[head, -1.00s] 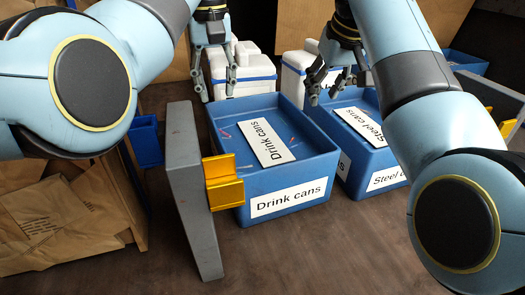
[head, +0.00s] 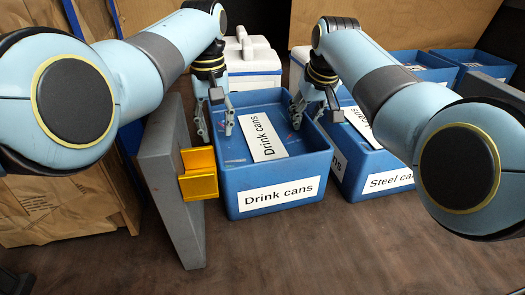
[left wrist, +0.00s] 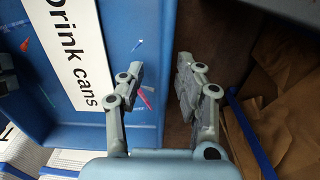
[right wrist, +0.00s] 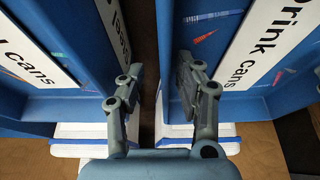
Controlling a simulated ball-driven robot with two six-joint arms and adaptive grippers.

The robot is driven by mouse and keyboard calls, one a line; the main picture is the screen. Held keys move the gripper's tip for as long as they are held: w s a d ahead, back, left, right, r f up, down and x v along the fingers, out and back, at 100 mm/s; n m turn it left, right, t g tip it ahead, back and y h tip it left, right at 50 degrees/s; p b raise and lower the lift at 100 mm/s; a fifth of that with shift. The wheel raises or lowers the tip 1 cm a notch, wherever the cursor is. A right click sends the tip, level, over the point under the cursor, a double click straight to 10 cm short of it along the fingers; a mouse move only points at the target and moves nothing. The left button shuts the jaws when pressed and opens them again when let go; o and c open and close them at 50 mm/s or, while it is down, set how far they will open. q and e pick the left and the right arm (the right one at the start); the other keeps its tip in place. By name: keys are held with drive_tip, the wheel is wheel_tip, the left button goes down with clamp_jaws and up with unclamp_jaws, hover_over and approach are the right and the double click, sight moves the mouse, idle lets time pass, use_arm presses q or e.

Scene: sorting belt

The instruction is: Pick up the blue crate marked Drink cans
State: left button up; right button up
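The blue Drink cans crate (head: 280,167) stands on the brown surface in the middle of the head view, with white labels on its front and inside. It also shows in the left wrist view (left wrist: 124,25) and the right wrist view (right wrist: 171,22). My left gripper (head: 217,132) is open at the crate's left wall, one finger on the inner side and one outside; it also shows in the left wrist view (left wrist: 157,85). My right gripper (head: 308,121) is open at the right wall, its fingers either side of that wall in the right wrist view (right wrist: 160,82). Contact cannot be told.
The blue Steel cans crate (head: 372,164) stands close on the right, with a narrow gap. A grey panel (head: 172,190) with a yellow bracket (head: 199,175) stands at the left. White boxes (head: 252,68) stand behind. Brown paper bags (head: 60,205) lie further left. The front floor is clear.

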use_arm(q)
drive_tip(key=shift+a, duration=0.15)
use_arm(e)
drive_tip(key=shift+a, duration=0.2)
use_arm(q)
drive_tip(key=shift+a+f, duration=0.1)
drive_tip(key=shift+a, duration=0.15)
use_arm(e)
drive_tip(key=shift+a, duration=0.2)
use_arm(q)
drive_tip(key=shift+d, duration=0.2)
drive_tip(key=c, duration=0.3)
use_arm(e)
drive_tip(key=shift+w+d, duration=0.1)
drive_tip(key=shift+d, duration=0.05)
drive_tip(key=c, duration=0.3)
use_arm(q)
clamp_jaws()
use_arm(e)
clamp_jaws()
